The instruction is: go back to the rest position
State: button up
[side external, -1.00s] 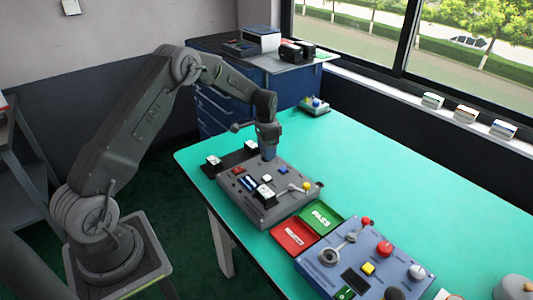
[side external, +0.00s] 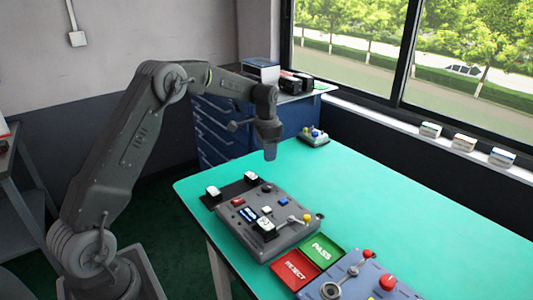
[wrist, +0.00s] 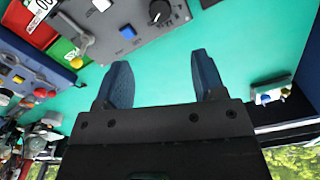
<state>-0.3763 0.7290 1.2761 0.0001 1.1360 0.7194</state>
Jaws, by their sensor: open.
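The grey box (wrist: 140,30) lies beyond the fingertips in that view, with a black knob and a blue button. In the side view the box carries a small display, red, white and blue buttons, and a lever with a yellow knob.
The green table (side external: 410,210) holds a red REJECT tray (side external: 295,270), a green PASS tray (side external: 322,249) and a blue control panel (side external: 355,278) with red knobs. A small device (side external: 314,137) sits at the back edge. A blue drawer cabinet (side external: 225,130) stands behind. The table's right side is clear.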

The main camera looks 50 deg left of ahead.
jog(key=s+d+r+n+t, duration=0.2)
jog(key=s+d+r+t, duration=0.1)
jog(key=s+d+r, duration=1)
jog(key=s+d+n+t, duration=0.1)
jog(key=s+d, duration=0.2)
jog(key=s, duration=0.6)
jog(key=s+d+n+t, duration=0.1)
jog(key=s+d, duration=0.3)
jog(key=s, duration=0.5)
jog(key=shift+s+r+t, duration=0.15)
jog(key=shift+s+t, duration=0.05)
jog(key=shift+t, duration=0.1)
